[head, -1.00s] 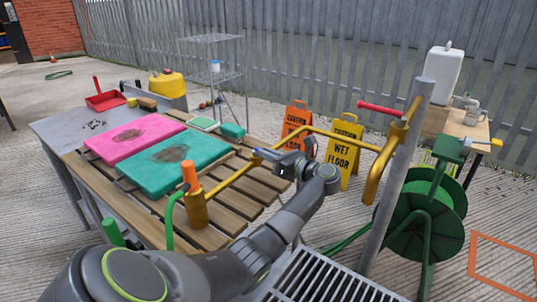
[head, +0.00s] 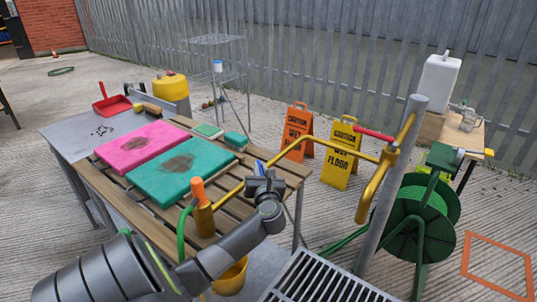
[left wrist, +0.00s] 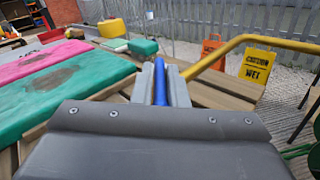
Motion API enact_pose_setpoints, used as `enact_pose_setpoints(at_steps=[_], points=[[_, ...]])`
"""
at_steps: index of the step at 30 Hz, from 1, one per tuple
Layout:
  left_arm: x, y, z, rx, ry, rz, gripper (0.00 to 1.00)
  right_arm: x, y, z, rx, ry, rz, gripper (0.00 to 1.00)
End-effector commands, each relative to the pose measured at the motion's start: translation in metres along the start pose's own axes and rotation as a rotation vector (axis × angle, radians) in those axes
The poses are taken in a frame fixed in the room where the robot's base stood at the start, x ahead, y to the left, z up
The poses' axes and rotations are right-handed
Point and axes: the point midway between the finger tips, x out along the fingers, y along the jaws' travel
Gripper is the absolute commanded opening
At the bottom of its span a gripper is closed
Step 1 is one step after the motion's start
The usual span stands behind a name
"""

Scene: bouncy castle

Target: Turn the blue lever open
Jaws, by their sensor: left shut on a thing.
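The blue lever (head: 260,167) is on the yellow pipe (head: 335,132), near the edge of the slatted table. My left gripper (head: 264,181) is shut on it. In the left wrist view the blue lever (left wrist: 160,84) is between the two grey fingers (left wrist: 161,88) and points away from the wrist. The lever's pivot is hidden behind my gripper. My right gripper is not in view.
A red lever (head: 375,134) is on the pipe by the grey post (head: 398,180). An orange-topped fitting (head: 201,207) with a green hose stands left of my gripper. Pink (head: 140,148) and teal (head: 182,172) mats lie on the slatted table. A hose reel (head: 418,228) stands right.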

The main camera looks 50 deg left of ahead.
Motion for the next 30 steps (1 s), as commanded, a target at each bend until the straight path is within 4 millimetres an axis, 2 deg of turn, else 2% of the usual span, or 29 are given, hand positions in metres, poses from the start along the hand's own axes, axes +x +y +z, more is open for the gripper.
enact_pose_setpoints(at_steps=[1,9,18,30], points=[[0.0,0.006,0.004,0.007,-0.01,-0.041,0.0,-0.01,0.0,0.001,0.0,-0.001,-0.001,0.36],[0.002,0.014,0.001,0.005,-0.052,-0.243,0.0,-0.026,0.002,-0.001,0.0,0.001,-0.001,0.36],[0.004,0.018,-0.001,0.002,-0.08,-0.373,0.0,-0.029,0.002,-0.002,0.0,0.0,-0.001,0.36],[0.004,0.019,-0.002,0.0,-0.084,-0.411,0.0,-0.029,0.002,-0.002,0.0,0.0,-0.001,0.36]])
